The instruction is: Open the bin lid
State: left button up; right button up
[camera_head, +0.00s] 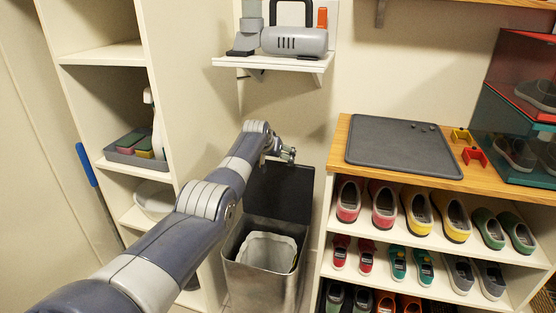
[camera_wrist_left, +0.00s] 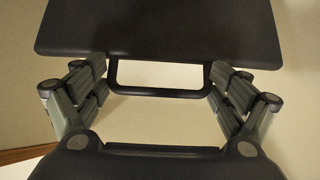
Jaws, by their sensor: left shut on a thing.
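The grey metal bin (camera_head: 262,279) stands on the floor between the shelves, a pale liner (camera_head: 268,250) visible inside its open top. Its dark lid (camera_head: 280,192) is raised, standing up at the back of the bin. My left gripper (camera_head: 289,154) is at the lid's upper edge. In the left wrist view the lid is the dark panel (camera_wrist_left: 155,30), with a dark handle loop (camera_wrist_left: 160,92) below it. The fingers of my left gripper (camera_wrist_left: 160,80) are on either side of the handle loop, shut on the lid there. My right gripper is not in view.
A shoe rack (camera_head: 400,182) stands close to the bin's right, with a grey mat (camera_head: 402,145) on top. A tall white cubby (camera_head: 105,54) is on the left. A small wall shelf (camera_head: 275,63) holding a grey appliance (camera_head: 295,42) hangs above the gripper.

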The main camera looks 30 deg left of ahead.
pick_arm(q)
jog(key=shift+w+d+r, duration=0.1)
jog(key=shift+w+r, duration=0.25)
jog(key=shift+r, duration=0.05)
jog(key=o, duration=1.2)
jog(key=shift+o, duration=0.2)
jog(key=shift+d+r, duration=0.1)
jog(key=shift+d, duration=0.05)
jog(key=shift+s, duration=0.1)
jog(key=shift+s+a+f, duration=0.1)
jog(key=shift+a+f, duration=0.1)
jog(key=shift+f, duration=0.05)
jog(key=v, duration=1.2)
jog(key=shift+d, duration=0.1)
